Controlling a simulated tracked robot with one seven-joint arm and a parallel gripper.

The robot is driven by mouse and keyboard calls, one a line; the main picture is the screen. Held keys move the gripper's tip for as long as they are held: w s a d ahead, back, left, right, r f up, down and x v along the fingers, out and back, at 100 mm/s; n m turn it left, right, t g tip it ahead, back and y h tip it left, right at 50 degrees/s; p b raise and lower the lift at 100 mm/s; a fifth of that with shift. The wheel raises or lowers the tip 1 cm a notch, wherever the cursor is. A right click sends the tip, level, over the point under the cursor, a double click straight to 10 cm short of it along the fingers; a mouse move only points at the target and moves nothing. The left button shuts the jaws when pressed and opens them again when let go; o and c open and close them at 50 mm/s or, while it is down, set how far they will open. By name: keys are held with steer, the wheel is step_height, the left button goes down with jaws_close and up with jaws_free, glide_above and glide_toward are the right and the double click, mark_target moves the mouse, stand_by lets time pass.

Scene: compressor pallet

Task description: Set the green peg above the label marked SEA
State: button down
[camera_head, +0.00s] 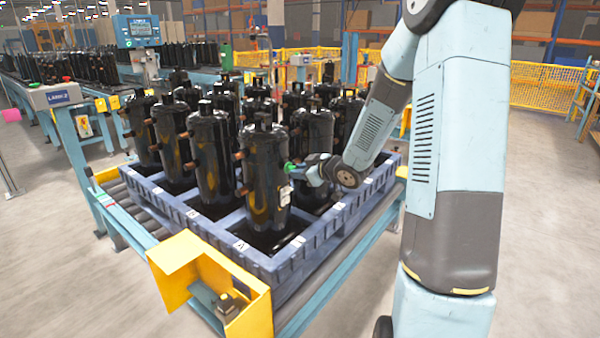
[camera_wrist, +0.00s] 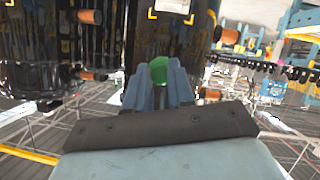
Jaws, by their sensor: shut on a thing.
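The green peg (camera_wrist: 158,70) shows between my gripper's (camera_wrist: 160,82) fingers in the wrist view. In the head view the green peg (camera_head: 289,167) shows at the fingertips of my gripper (camera_head: 300,170), beside the front black compressor (camera_head: 268,175). My gripper is shut on the peg. I cannot tell whether the peg touches the compressor. Small white labels (camera_head: 240,245) sit on the rim of the blue pallet (camera_head: 270,262); their text is too small to read, so I cannot tell which says SEA.
Several black compressors with copper stubs (camera_head: 212,150) stand close together in the pallet. A yellow bracket (camera_head: 200,265) is at the pallet's front corner. A conveyor with a LANE-2 box (camera_head: 55,97) is at the left. Grey floor is open at the right.

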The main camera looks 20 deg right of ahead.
steer(key=shift+w+a, duration=0.45)
steer(key=shift+w, duration=0.1)
stand_by(1.0)
steer(key=c, duration=0.9)
jaws_free()
steer(key=s+d+r+m+g+h, duration=0.1)
steer(key=s+d+r+m+h, duration=0.3)
steer(key=s+r, duration=0.5)
steer(key=s+d+r+m+h, duration=0.3)
steer(key=s+d+r+h, duration=0.25)
steer(key=s, duration=0.45)
steer(key=s+a+m+g+y, duration=0.1)
steer(key=s+a, duration=0.2)
steer(key=s, duration=0.3)
steer(key=s+a+r+m+g+y, duration=0.1)
steer(key=s+a+g, duration=0.1)
steer(key=s, duration=0.4)
steer(key=s+a+g+y, duration=0.1)
steer(key=s+a+g, duration=0.1)
steer(key=s+a, duration=0.2)
steer(key=shift+s+r+m, duration=0.2)
steer(key=shift+s+m, duration=0.2)
steer(key=shift+s, duration=1)
